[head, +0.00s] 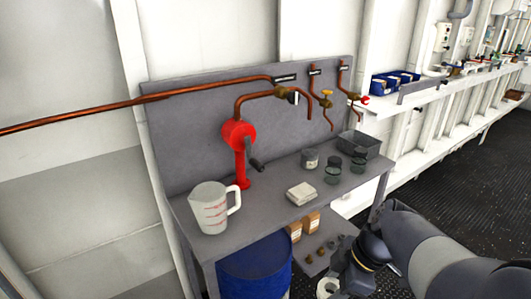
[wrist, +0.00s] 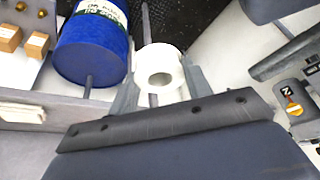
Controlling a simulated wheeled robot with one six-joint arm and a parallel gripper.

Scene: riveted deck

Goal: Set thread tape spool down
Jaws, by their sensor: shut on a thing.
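The thread tape spool (wrist: 158,58) is a white ring with a round hole through it. In the wrist view it sits between the two grey fingers of my gripper (wrist: 160,88), which is shut on it. In the head view the spool (head: 327,288) shows at the bottom edge, partly cut off, below and in front of the workbench (head: 265,204). It is held in the air, clear of the bench top. My arm covers part of the gripper there.
The bench top carries a measuring jug (head: 210,208), a folded cloth (head: 301,193), a red hand pump (head: 240,150), several jars (head: 333,174) and a grey bin (head: 358,146). Bare room shows along its front edge. A blue drum (head: 255,268) and a lower shelf (head: 312,264) with boxes and fittings are below.

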